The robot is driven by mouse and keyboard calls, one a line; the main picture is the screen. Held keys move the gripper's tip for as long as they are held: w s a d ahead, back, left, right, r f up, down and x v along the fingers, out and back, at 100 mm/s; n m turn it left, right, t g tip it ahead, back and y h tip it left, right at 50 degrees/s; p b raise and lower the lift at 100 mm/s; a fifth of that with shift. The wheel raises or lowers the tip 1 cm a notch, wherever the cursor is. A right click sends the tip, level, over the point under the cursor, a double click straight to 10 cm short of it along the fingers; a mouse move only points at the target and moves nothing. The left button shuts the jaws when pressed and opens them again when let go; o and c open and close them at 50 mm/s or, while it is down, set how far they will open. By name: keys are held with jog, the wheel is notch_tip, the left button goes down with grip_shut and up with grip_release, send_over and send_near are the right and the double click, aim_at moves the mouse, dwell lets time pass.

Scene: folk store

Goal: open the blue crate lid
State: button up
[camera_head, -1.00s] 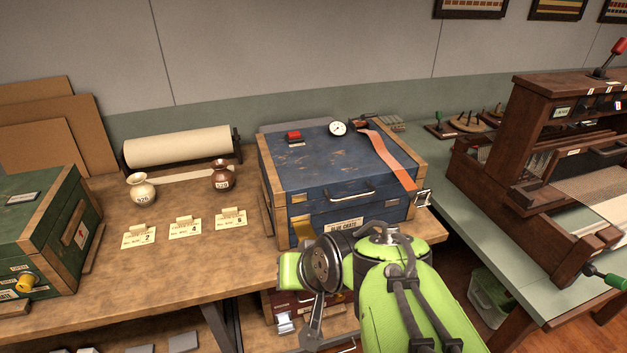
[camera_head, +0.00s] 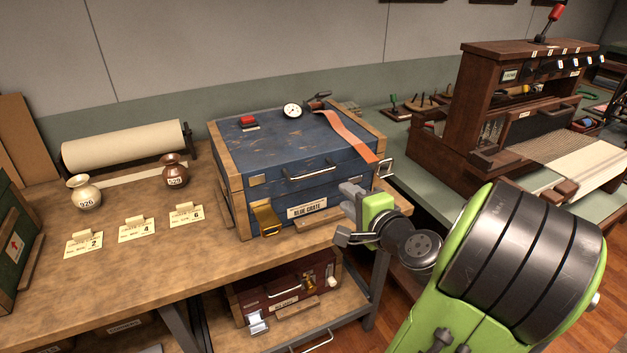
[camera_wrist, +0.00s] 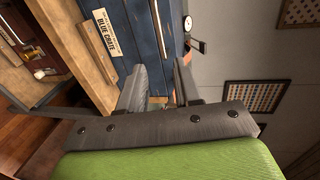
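The blue crate (camera_head: 268,192) stands on the wooden bench, and its lid (camera_head: 285,143) is down. A handle (camera_head: 318,172) is on the lid's front. A brass latch (camera_head: 265,216) is at the front left, and a metal latch (camera_head: 385,168) sticks out at the right corner. An orange strap (camera_head: 345,138) lies over the lid's right side. My gripper (camera_head: 349,213) is in front of the crate's right front corner, with its fingers apart and nothing visibly between them. In the wrist view, my gripper (camera_wrist: 163,88) points at the blue front; contact cannot be told.
On the lid are a red-topped block (camera_head: 248,121) and a round dial (camera_head: 292,110). Two vases (camera_head: 84,194) and several number cards (camera_head: 136,230) stand to the left. A dark red crate (camera_head: 285,292) is on the shelf below. A wooden loom (camera_head: 520,110) stands at right.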

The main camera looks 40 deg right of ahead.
aim_at(317, 174)
jog(key=b+x, duration=0.2)
jog(key=x, duration=1.3)
jog(key=shift+w+d, duration=0.15)
jog(key=shift+w, duration=0.25)
jog(key=shift+c, duration=0.4)
grip_shut()
